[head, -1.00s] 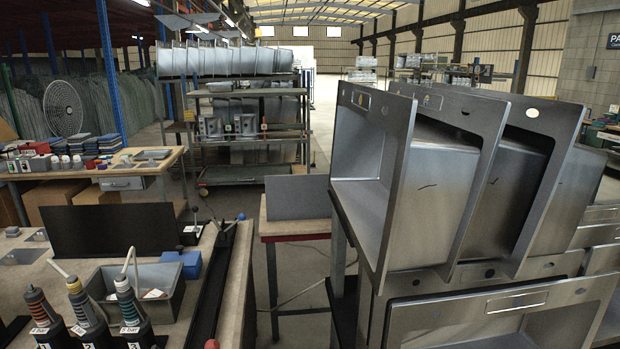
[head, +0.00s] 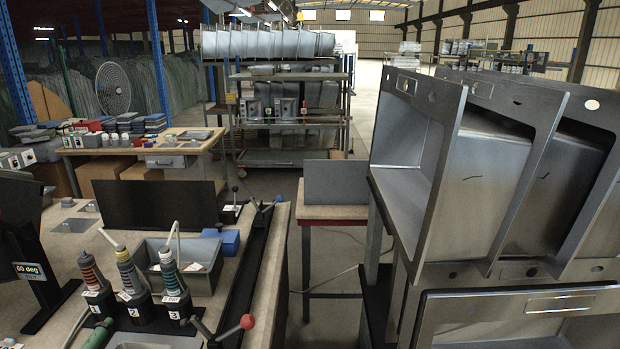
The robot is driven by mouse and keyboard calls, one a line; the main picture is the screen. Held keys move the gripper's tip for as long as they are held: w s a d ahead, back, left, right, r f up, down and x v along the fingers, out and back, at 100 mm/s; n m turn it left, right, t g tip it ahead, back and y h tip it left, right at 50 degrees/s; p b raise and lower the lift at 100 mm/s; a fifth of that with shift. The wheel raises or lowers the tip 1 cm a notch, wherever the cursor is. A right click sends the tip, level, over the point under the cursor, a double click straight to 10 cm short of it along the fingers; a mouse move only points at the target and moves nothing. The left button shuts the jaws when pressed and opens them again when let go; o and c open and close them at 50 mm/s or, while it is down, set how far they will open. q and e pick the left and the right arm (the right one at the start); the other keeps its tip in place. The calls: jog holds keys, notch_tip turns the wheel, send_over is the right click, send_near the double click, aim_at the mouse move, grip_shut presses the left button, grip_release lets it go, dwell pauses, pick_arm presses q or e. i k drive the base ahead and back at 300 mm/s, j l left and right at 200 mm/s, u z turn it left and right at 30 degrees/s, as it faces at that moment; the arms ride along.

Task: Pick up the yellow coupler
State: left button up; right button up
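Three dark ribbed tools stand in numbered black holders on the left workbench. The middle one, in holder 2, has a yellow top and looks like the yellow coupler (head: 123,254). It leans slightly. Neither my left nor my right gripper shows in this view.
A grey bin (head: 203,258) stands right behind the tools, with a blue block (head: 222,241) beyond it. A red-knobbed lever (head: 247,322) is in front. A "60 deg" display (head: 28,271) stands at left. Stacked steel sinks (head: 480,185) fill the right.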

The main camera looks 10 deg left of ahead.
aim_at(122, 253)
jog(key=u, duration=1.35)
jog(key=j, duration=0.15)
